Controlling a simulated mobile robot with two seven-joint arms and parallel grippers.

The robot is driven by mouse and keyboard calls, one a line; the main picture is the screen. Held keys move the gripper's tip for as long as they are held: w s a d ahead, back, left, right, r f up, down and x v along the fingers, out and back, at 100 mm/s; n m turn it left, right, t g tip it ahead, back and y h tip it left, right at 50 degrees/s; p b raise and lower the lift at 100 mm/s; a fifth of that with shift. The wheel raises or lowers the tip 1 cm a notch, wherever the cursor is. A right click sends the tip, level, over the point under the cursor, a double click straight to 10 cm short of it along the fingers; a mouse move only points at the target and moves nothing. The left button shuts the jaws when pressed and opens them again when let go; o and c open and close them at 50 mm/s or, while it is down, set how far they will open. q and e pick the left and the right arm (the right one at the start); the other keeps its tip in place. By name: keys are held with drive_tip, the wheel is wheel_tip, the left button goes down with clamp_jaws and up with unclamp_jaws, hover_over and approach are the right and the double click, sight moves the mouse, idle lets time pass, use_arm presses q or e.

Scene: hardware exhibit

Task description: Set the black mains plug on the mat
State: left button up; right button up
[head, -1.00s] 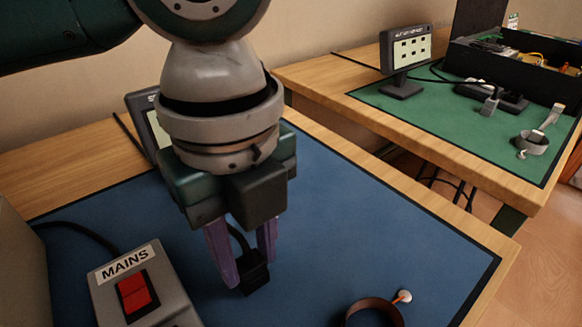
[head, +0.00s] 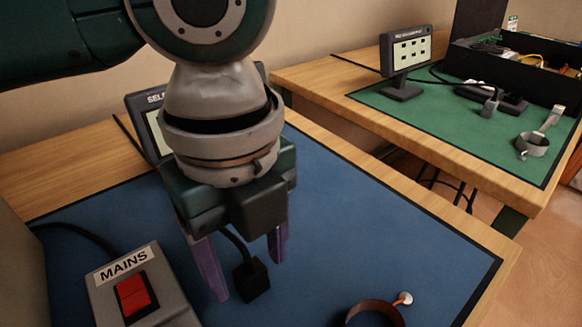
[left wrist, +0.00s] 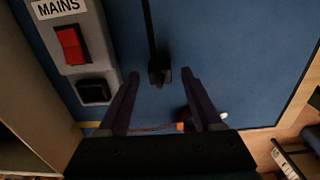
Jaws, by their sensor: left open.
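The black mains plug (head: 252,280) appears to rest on the blue mat (head: 350,205), with its black cord rising behind it. It also shows in the left wrist view (left wrist: 160,74), between the fingertips. My left gripper (head: 248,278) is open, with one purple finger on each side of the plug. In the left wrist view a gap shows between the plug and each finger. The cord's upper part is hidden behind my gripper in the head view. My right gripper is in neither view.
A grey box labelled MAINS (head: 145,285) with a red switch (head: 135,297) stands left of the plug; its black socket (left wrist: 94,90) shows in the wrist view. A brown band (head: 372,313) lies front right. A screen (head: 150,125) stands behind my arm. The mat's right side is clear.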

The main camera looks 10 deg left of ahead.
sight(251, 270)
use_arm(q)
wheel_tip(251, 270, up, 12)
drive_tip(key=p, duration=0.3)
idle(0.3)
